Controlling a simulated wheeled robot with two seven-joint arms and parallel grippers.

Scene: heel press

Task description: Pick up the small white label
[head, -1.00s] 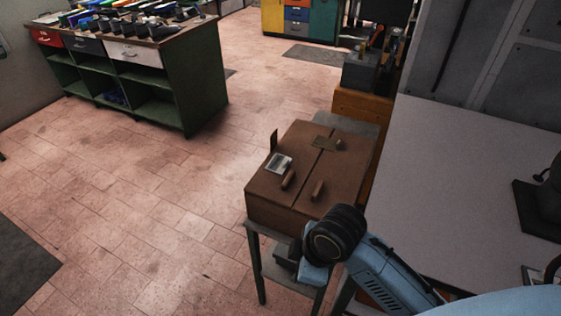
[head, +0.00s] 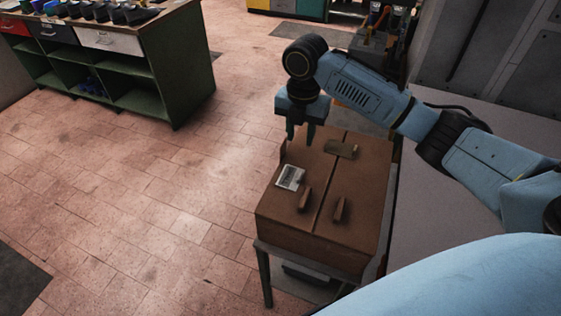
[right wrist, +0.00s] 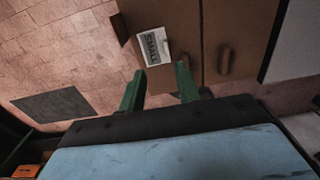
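The small white label (head: 290,177) lies on the left part of a brown box-like top (head: 325,239). In the right wrist view the label (right wrist: 153,47) shows dark print that reads "SMALL". My right gripper (head: 300,138) points down above the far left part of the brown top, beyond the label in the head view. Its two green fingers (right wrist: 159,88) are apart with nothing between them. The label lies just past the fingertips in the wrist view. My left gripper is not in view.
Two small brown blocks (head: 305,199) (head: 340,210) stand near the label, and a flat brown piece (head: 341,149) lies farther back. A grey-white table (head: 450,240) is at the right. A green shelf unit (head: 150,65) stands at back left, with open floor between.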

